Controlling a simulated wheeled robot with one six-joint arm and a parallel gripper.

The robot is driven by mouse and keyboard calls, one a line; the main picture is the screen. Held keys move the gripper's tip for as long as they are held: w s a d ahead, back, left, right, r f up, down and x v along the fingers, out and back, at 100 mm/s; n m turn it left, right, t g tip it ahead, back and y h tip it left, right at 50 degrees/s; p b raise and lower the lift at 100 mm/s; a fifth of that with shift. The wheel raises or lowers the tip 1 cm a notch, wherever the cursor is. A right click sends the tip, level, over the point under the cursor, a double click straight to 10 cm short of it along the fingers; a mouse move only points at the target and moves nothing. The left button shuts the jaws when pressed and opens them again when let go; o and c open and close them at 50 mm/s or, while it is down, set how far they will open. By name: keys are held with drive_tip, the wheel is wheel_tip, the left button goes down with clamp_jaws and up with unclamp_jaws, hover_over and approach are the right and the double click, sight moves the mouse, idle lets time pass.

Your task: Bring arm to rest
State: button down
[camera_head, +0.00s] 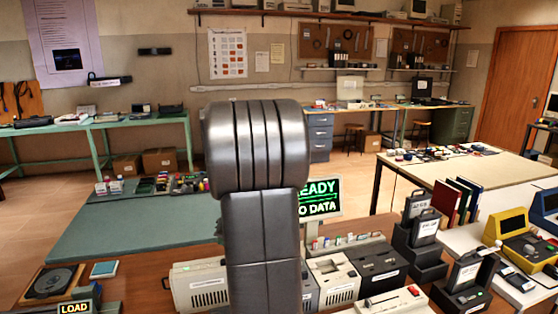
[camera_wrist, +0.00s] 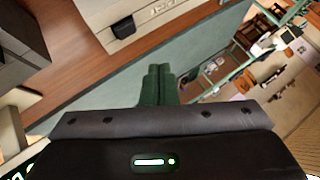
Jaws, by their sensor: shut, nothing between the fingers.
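My arm rises in the middle of the head view, a dark grey padded link with a rounded joint on top. It hides part of the table and a screen behind it. My gripper (camera_wrist: 159,72) shows in the wrist view as two dark green fingers side by side, shut with nothing between them. It points over the green mat (camera_wrist: 115,82) and is apart from everything around it. The gripper is not seen in the head view.
The green mat (camera_head: 110,235) lies on the wooden table, mostly clear. Beige devices (camera_head: 335,278) and black cases (camera_head: 423,228) stand right of centre. A lit screen (camera_head: 322,197) stands behind my arm. A black turntable-like device (camera_head: 52,283) and LOAD sign (camera_head: 75,307) sit front left.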

wheel_tip(320, 180, up, 5)
drive_tip(key=shift+f+p, duration=0.1)
drive_tip(key=shift+p, duration=1.15)
wheel_tip(320, 180, down, 5)
drive_tip(key=b, duration=0.3)
drive_tip(key=shift+f+b, duration=0.3)
drive_tip(key=shift+b, duration=0.35)
drive_tip(key=shift+f+b, duration=0.1)
drive_tip(key=shift+b, duration=0.7)
drive_tip(key=shift+f+b, duration=0.1)
drive_tip(key=shift+b, duration=0.3)
